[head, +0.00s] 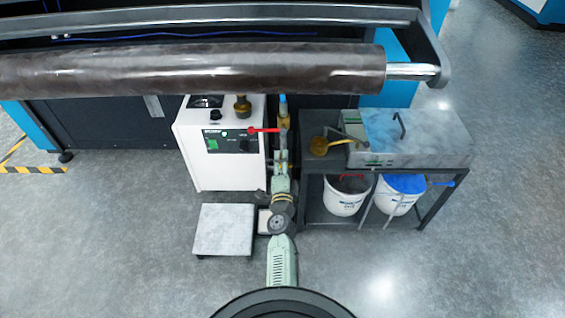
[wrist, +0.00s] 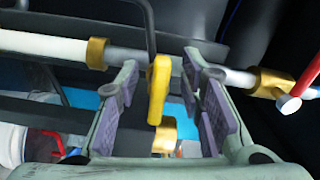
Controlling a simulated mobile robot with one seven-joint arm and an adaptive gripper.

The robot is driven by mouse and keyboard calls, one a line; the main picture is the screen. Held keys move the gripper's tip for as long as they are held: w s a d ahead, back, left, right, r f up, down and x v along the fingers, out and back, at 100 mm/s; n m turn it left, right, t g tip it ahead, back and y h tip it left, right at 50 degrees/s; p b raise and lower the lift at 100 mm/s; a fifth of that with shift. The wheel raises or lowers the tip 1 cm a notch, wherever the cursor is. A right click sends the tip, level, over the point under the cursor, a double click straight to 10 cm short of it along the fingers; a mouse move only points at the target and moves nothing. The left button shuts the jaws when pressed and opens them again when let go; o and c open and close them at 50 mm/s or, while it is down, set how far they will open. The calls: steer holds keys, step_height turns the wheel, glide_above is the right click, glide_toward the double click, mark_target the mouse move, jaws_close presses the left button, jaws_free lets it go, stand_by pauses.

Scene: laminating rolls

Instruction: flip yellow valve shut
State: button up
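The yellow valve handle (wrist: 158,88) stands between the two fingers of my gripper (wrist: 162,66) in the wrist view. My gripper is open, with a visible gap on each side of the handle. The handle lies across the pipe (wrist: 45,46), and a brass fitting (wrist: 165,136) shows just below it. In the head view my gripper (head: 281,158) is at the pipework between the white machine and the dark bench. There the arm and gripper largely hide the yellow handle.
A red lever (head: 265,130) sits close by on the pipework; it also shows in the wrist view (wrist: 308,76). The white machine (head: 218,165) stands left, and the dark bench (head: 440,182) with buckets right. A large dark roll (head: 190,70) spans the back.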

steer(key=s, duration=0.7)
steer(key=shift+s, duration=0.25)
stand_by(0.6)
